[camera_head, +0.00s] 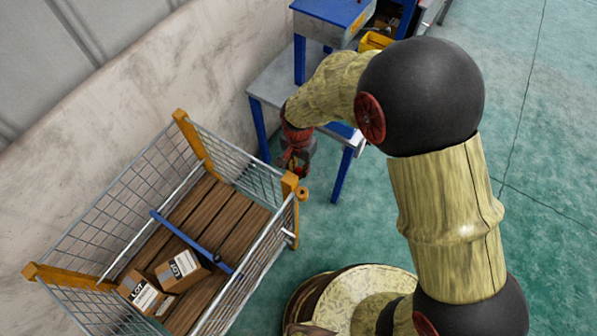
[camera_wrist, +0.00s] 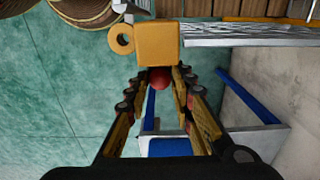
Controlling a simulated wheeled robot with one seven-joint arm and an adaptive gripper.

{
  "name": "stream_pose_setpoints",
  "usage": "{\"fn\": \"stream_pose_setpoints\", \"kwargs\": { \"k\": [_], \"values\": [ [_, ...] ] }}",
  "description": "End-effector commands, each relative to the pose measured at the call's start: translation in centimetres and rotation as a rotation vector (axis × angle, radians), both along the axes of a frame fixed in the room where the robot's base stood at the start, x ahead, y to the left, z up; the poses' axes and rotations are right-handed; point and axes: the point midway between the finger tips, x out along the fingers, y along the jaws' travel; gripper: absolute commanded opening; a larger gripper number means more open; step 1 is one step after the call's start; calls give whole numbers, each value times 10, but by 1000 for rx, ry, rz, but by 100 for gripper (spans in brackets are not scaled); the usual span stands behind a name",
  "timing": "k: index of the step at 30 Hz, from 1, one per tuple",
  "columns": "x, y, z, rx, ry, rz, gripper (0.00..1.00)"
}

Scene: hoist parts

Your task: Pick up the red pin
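The red pin (camera_wrist: 159,77) shows in the wrist view as a small rounded red shape between the fingertips, just in front of the orange corner post. Its lower part and full length are hidden. My gripper (camera_wrist: 162,80) has its fingers drawn in close on both sides of the red pin, and appears shut on it. The pin cannot be told apart there from the red parts of the wrist.
The wire cage (camera_head: 262,255) has orange corner posts (camera_head: 290,186), one with a ring at its side. Inside lie cardboard boxes (camera_head: 182,269) and a blue bar (camera_head: 190,238). A blue-legged table (camera_head: 273,88) stands behind the gripper. Green floor (camera_head: 540,130) is open at right.

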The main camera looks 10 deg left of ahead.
Motion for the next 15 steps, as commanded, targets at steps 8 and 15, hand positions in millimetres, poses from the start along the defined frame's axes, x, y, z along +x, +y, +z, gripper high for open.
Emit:
{"fn": "stream_pose_setpoints", "kwargs": {
  "k": [8,15],
  "values": [
    [0,0,0,0,0,0,6],
    [0,0,0,0,0,0,0]
  ]
}}
